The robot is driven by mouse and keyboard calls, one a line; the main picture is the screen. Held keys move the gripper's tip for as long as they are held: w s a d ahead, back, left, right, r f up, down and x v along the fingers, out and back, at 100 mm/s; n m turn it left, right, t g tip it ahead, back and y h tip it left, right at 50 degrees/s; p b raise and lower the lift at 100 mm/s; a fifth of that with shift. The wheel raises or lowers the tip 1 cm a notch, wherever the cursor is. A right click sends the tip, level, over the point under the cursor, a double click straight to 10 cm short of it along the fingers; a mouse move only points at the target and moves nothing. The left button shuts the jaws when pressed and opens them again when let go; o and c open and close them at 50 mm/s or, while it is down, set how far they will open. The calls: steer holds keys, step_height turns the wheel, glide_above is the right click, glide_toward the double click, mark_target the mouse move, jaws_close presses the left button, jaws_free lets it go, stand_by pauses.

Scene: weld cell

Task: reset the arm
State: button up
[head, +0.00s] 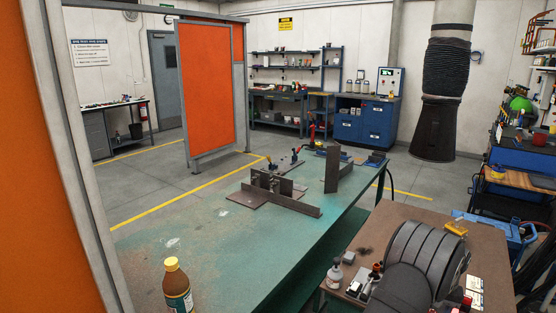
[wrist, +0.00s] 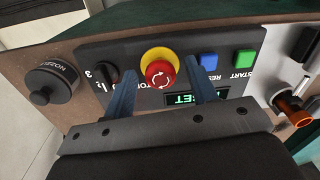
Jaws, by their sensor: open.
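In the wrist view a dark control panel (wrist: 228,104) carries a red emergency-stop button (wrist: 161,74) on a yellow collar. A blue RESET button (wrist: 208,61) and a green START button (wrist: 245,59) sit to its right. A black selector knob (wrist: 105,72) is to its left. A lit display (wrist: 182,98) reads partly, ending in "ET"; a finger hides some of it. My gripper (wrist: 160,68) is open and empty, its two blue fingers on either side of the red button. Whether they touch the panel I cannot tell. I cannot make out the gripper in the head view.
A black NOZZLE cap (wrist: 52,84) is at the panel's left; an orange-tipped metal part (wrist: 294,108) is at its right. In the head view a green table (head: 215,262) holds steel plates (head: 290,203) and a brown bottle (head: 177,290). Orange screens (head: 207,85) stand at left.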

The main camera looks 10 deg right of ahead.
step_height(320, 180, up, 15)
steer(key=shift+d+r, duration=0.15)
steer(key=shift+d, duration=0.05)
steer(key=shift+s, duration=0.1)
stand_by(0.6)
steer(key=o, duration=1.1)
steer(key=shift+c, duration=0.2)
steer(key=a+m+t+h, duration=0.2)
steer(key=a+t+h, duration=0.15)
steer(key=a, duration=0.65)
steer(key=s+x, duration=0.1)
steer(key=x, duration=0.8)
steer(key=shift+d+f, duration=0.15)
steer(key=shift+f, duration=0.1)
steer(key=shift+g, duration=0.25)
